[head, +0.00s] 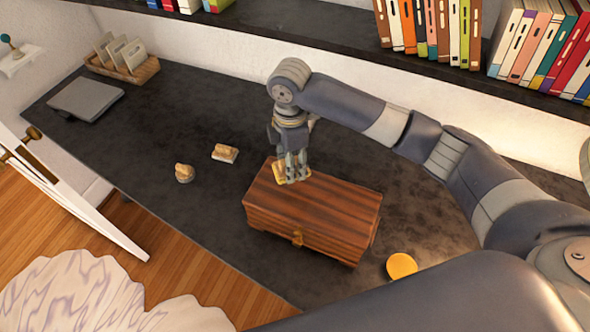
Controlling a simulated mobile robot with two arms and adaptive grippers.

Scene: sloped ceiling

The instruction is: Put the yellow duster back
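A small yellow piece, apparently the yellow duster (279,172), is at the fingertips of my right gripper (294,166), over the back left part of the wooden box's lid. The fingers look closed on it and hide much of it. I cannot tell whether it touches the lid. The brown wooden box (325,212) is shut, with a small clasp on its front. Two similar small pieces with wooden-looking tops, a round grey-based one (184,173) and a white-based one (225,153), sit on the dark desk left of the box. My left gripper is out of view.
A yellow-orange disc (401,266) lies right of the box. A closed grey laptop-like slab (86,99) and a wooden holder with cards (124,63) are at the desk's far left. A bookshelf (330,42) runs above the back.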

